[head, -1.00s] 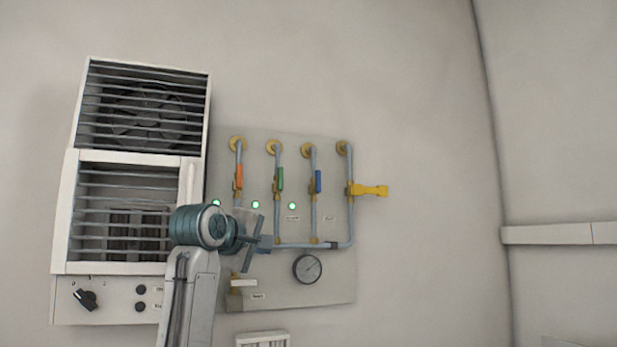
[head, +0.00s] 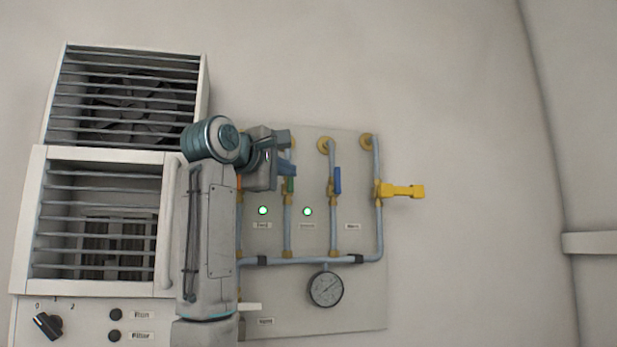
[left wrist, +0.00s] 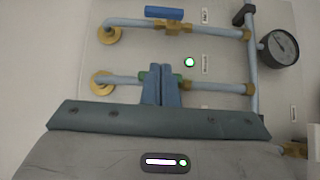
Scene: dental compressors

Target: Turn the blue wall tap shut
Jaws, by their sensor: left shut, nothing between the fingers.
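The blue tap handle (head: 337,180) lies upright along its vertical pipe, third from the left on the grey wall panel. It also shows at the top of the left wrist view (left wrist: 164,13), parallel to its pipe. My left gripper (head: 287,152) is shut and empty, left of the blue handle and in front of the green tap's pipe. In the left wrist view its closed fingers (left wrist: 161,84) overlap the green handle (left wrist: 145,76); I cannot tell if they touch it. The gripper and blue handle are clearly apart. My right gripper is not in view.
The yellow handle (head: 403,191) sticks out sideways at the right. My arm mostly hides the orange tap. A round gauge (head: 325,289) hangs below the pipes, and two green lamps (head: 307,212) show. A vented cabinet (head: 95,220) stands left. The wall right of the panel is clear.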

